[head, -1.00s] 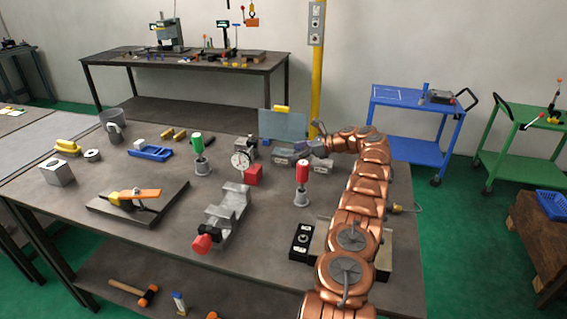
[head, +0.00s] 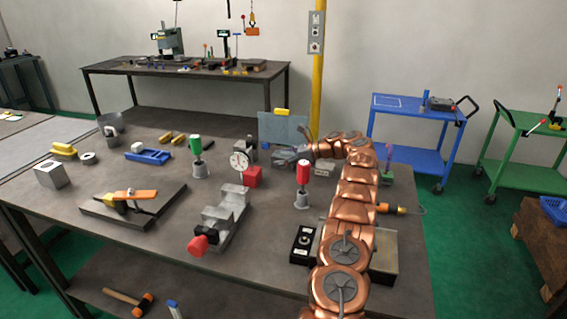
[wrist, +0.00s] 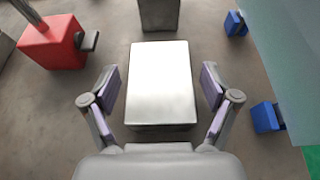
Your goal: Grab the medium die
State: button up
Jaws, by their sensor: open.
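A rectangular steel block with a bright flat top (wrist: 161,83) lies between the fingers of my gripper (wrist: 160,90) in the wrist view. The fingers are open, one on each side, with a narrow gap to the block. A second, darker grey block (wrist: 159,14) stands just beyond it, partly cut off by the frame edge. I cannot tell for certain from their sizes which block is the medium die. In the head view my gripper (head: 291,156) is low at the back of the bench, in front of the translucent panel, and largely covers the blocks.
A red cube (wrist: 52,43) is to the left in the wrist view; it also shows in the head view (head: 252,177). The translucent panel (head: 282,130) with blue feet (wrist: 265,117) stands close on the right. A dial gauge (head: 239,161) and red-topped tool (head: 302,180) are nearby.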

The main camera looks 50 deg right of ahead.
jog(key=shift+r, duration=0.1)
grip_shut()
dwell(0.7)
